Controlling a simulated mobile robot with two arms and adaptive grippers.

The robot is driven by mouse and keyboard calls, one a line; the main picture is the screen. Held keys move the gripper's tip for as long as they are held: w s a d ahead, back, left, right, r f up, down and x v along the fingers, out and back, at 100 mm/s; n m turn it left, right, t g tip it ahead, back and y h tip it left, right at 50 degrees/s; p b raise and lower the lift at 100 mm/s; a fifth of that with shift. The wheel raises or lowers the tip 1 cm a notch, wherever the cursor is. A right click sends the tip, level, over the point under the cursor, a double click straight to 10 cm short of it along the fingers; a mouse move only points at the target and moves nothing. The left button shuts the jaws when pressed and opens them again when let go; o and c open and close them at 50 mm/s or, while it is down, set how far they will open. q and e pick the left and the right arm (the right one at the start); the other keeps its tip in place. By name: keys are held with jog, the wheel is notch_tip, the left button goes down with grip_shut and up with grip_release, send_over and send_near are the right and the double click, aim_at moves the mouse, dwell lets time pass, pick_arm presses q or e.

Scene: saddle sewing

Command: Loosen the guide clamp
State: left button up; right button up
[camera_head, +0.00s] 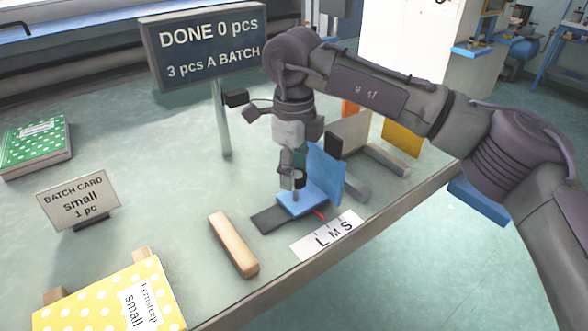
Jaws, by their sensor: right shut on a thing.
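The guide is a blue block (315,204) with a blue upright plate (327,178), on a dark strip (266,221) on the table. A thin red pointer (320,214) sticks out of its front edge towards a white scale (312,246) marked L, M, S. I cannot tell exactly which letter it points at. My right gripper (297,184) reaches down over the blue block. It is shut on the guide clamp, which the fingers mostly hide. My left gripper is not in view.
A wooden bar (234,244) lies left of the scale. A batch card (78,199) reads small, 1 pc. A sign (205,45) reads DONE 0 pcs, 3 pcs a batch. A yellow dotted book-like piece (108,300) and a green one (35,143) lie left. The table's right edge is near.

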jog(key=shift+r, duration=0.1)
dwell(0.4)
jog(key=o, duration=1.1)
jog(key=shift+o, duration=0.2)
notch_tip(320, 180, up, 12)
